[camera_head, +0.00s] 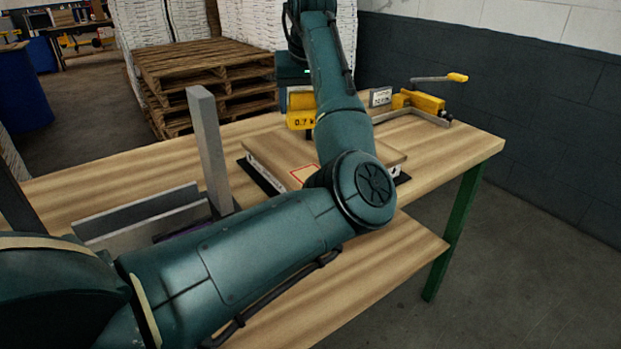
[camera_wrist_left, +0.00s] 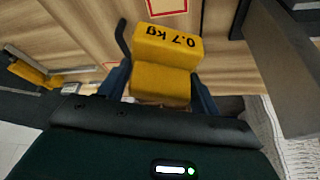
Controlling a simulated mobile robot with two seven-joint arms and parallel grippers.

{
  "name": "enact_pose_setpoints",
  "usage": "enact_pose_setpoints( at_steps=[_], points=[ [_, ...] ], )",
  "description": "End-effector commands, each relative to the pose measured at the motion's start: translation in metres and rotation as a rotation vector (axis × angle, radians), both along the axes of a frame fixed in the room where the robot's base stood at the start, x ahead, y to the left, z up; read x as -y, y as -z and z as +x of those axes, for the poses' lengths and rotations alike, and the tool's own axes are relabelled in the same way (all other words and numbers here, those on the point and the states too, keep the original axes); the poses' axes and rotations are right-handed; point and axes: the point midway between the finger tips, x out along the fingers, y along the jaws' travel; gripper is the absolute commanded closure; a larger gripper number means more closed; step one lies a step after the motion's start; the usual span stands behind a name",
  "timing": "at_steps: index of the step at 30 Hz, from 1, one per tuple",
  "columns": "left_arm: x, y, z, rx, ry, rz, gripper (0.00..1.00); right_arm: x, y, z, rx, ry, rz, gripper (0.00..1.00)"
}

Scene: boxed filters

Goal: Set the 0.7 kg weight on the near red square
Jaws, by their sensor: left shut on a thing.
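The yellow 0.7 kg weight (camera_head: 300,120) is at the far side of a wooden board (camera_head: 268,150); my arm hides its right part. In the left wrist view the weight (camera_wrist_left: 168,48) is between the fingers of my left gripper (camera_wrist_left: 163,78), which is shut on it. It appears held above the board, but the gap is hard to judge. A red square outline (camera_head: 303,172) shows on the board's near part, partly hidden by my arm. My right gripper is out of view.
A grey upright post (camera_head: 208,145) and a grey metal channel (camera_head: 140,218) stand left of the board. A yellow clamp (camera_head: 425,102) and a small sign (camera_head: 380,97) are at the back right. The table's right end (camera_head: 465,150) is clear. Pallets (camera_head: 200,75) stand behind.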

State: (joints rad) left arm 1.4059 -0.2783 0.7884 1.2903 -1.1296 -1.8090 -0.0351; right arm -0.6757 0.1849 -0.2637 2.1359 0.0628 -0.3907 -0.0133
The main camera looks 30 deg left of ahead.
Motion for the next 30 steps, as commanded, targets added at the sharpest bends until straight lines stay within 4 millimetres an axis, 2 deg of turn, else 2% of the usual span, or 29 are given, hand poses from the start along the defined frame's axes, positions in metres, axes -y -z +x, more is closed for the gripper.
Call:
enact_pose_setpoints(
  at_steps=[1,4,12,19,25,30],
  points=[
    [0.008,0.007,-0.002,0.005,-0.006,-0.001,0.84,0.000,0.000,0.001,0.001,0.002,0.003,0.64],
    [0.015,0.022,-0.004,0.003,-0.015,-0.006,0.84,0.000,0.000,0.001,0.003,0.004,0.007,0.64],
    [0.015,0.067,-0.005,0.001,-0.017,-0.006,0.84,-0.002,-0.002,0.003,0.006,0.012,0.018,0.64],
    [0.016,0.083,-0.004,0.002,-0.015,-0.005,0.84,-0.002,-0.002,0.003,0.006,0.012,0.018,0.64],
    [0.015,0.109,-0.004,0.002,-0.015,-0.005,0.84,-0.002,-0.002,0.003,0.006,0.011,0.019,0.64],
    [0.015,0.112,-0.004,0.005,-0.016,-0.005,0.84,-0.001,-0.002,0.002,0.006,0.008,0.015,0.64]
  ],
)
